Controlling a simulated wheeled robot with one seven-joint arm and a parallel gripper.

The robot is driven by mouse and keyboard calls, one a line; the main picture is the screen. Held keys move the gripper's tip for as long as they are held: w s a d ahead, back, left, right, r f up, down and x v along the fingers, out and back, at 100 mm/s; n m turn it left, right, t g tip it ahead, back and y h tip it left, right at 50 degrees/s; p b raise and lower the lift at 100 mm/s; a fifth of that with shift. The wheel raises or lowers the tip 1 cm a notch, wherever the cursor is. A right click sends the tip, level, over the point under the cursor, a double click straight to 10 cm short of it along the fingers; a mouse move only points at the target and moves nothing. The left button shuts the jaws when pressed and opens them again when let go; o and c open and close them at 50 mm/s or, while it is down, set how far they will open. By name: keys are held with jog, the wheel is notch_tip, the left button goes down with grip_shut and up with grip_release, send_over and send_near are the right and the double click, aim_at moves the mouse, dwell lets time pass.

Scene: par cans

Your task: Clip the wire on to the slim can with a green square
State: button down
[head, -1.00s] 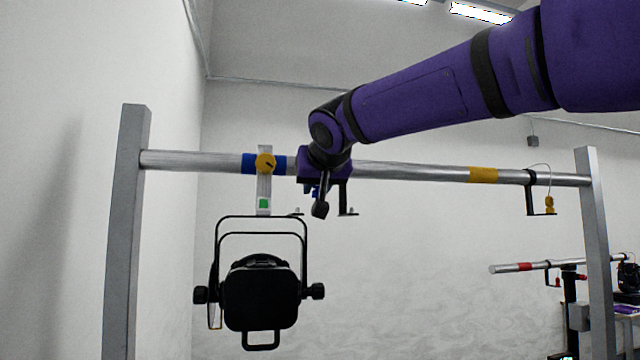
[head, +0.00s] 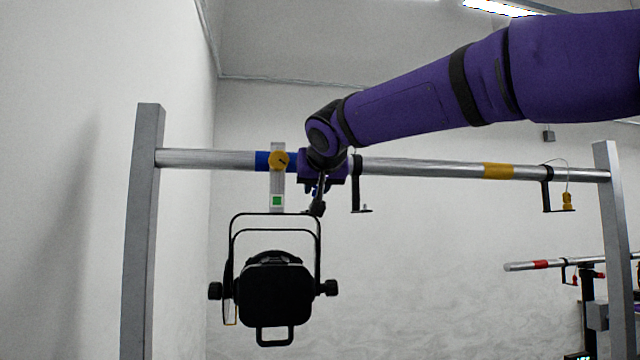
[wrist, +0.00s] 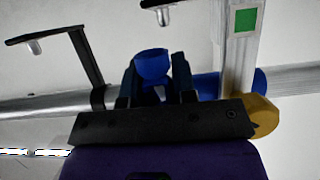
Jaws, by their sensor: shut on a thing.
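The slim can (head: 275,292) is black and hangs in a thin yoke from the left part of the pipe. Its pale clamp bar (head: 277,180) carries a green square (head: 277,201), which also shows at upper right in the wrist view (wrist: 245,20). My gripper (head: 318,190) is just right of this clamp, at the pipe. In the wrist view my gripper (wrist: 154,78) is shut on a blue clip (wrist: 152,65), seemingly the wire's end. The wire itself cannot be made out. The clip is apart from the clamp bar, to its left in that view.
The pipe (head: 430,168) runs between two grey posts. A black bracket (head: 356,190) hangs just right of my gripper. Further right, past a yellow band (head: 497,171), another bracket (head: 546,195) holds a yellow clip (head: 567,200) on a thin wire. Space below the pipe's middle is clear.

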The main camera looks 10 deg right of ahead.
jog(key=shift+w+a, duration=0.3)
jog(key=shift+w, duration=0.25)
jog(key=shift+w+a, duration=0.25)
jog(key=shift+w, duration=0.25)
jog(key=shift+f, duration=1.3)
dwell(1.9)
jog(key=c, duration=0.8)
grip_release()
jog(key=shift+c, duration=0.2)
jog(key=v, duration=1)
jog(key=shift+s+r, duration=0.2)
jog(key=shift+s, duration=0.15)
